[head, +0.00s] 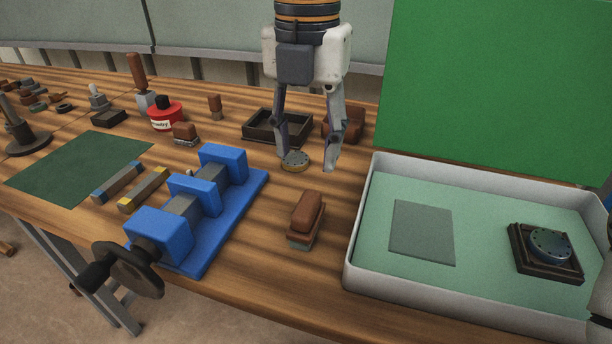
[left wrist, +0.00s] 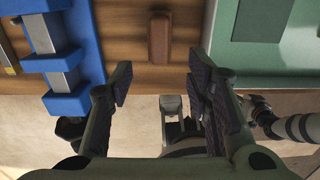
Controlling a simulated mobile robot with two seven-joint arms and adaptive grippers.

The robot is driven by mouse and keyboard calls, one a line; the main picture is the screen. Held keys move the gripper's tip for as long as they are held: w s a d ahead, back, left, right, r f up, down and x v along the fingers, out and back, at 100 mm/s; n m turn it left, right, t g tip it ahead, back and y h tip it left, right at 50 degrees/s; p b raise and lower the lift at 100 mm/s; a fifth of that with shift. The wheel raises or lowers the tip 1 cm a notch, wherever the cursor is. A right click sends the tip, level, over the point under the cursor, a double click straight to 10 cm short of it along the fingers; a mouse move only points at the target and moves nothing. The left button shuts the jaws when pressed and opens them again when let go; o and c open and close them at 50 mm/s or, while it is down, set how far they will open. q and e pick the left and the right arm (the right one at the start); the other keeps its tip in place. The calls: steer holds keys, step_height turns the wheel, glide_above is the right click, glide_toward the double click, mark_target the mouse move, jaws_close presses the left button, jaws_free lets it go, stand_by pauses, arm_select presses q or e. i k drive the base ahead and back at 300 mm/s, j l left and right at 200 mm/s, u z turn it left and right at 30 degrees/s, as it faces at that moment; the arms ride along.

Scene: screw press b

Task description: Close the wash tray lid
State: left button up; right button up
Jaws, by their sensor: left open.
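The wash tray (head: 355,235) is a white-rimmed box with a pale green inside, at the right of the bench in the head view. Its edge also shows at the upper right of the left wrist view (left wrist: 241,55). The lid (head: 490,80) is a large bright green panel standing upright along the tray's back side, so the tray is open. My left gripper (head: 306,160) is open and empty, pointing down over the bench to the left of the tray and lid, apart from both. My right gripper cannot be made out in either view.
Inside the tray are a grey pad (head: 422,233) and a dark square holder (head: 560,265) with a round disc (head: 550,245). A brown-handled brush (head: 307,215) lies left of the tray. A blue screw press (head: 215,225) stands further left. A small round disc (head: 295,161) lies near my left fingertips.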

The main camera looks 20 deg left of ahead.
mark_target(525, 87)
steer(key=k, duration=1)
